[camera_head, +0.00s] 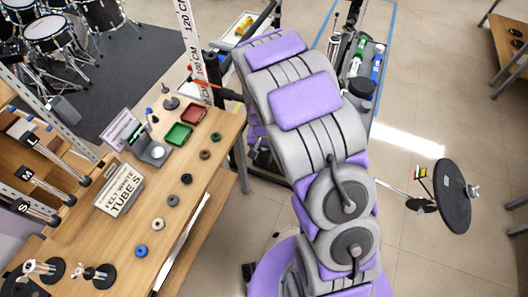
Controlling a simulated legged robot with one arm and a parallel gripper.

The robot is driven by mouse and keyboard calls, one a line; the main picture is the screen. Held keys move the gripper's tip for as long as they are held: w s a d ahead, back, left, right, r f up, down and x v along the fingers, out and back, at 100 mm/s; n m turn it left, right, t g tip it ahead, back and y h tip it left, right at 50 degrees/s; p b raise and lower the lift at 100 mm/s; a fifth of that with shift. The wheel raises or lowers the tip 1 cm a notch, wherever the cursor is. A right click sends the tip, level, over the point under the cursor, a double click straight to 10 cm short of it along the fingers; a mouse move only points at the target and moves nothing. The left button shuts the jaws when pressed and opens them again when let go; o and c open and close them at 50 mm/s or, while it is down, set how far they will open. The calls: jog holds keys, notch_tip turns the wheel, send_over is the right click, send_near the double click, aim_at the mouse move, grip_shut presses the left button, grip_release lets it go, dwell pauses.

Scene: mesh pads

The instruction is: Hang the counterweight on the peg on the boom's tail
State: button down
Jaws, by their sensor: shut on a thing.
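A large black disc (455,195) stands on edge at the right, with a wing nut on its right face. A thin metal rod (392,191) runs from it leftward behind my grey and purple arm; this looks like the boom. The rod's left end, where the tail and peg could be, is hidden. A thin red-tipped black bar (212,86) sticks out to the left of the arm; I cannot tell what it belongs to. My gripper is hidden behind my arm. I cannot pick out the counterweight.
A cart (349,68) with bottles stands behind my arm. The floor at right is mostly clear.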

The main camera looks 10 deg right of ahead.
jog(key=shift+w+a, duration=0.35)
jog(key=shift+w, duration=0.2)
jog(key=shift+w+d, duration=0.35)
jog(key=shift+d, duration=0.3)
jog(key=shift+w+d, duration=0.35)
jog(key=shift+d, duration=0.3)
jog(key=shift+w, duration=0.3)
jog(key=shift+w+d+f, duration=0.45)
jog(key=shift+w+f, duration=0.1)
jog(key=shift+f, duration=0.05)
jog(key=shift+a, duration=0.2)
jog(key=shift+c, duration=0.8)
grip_release()
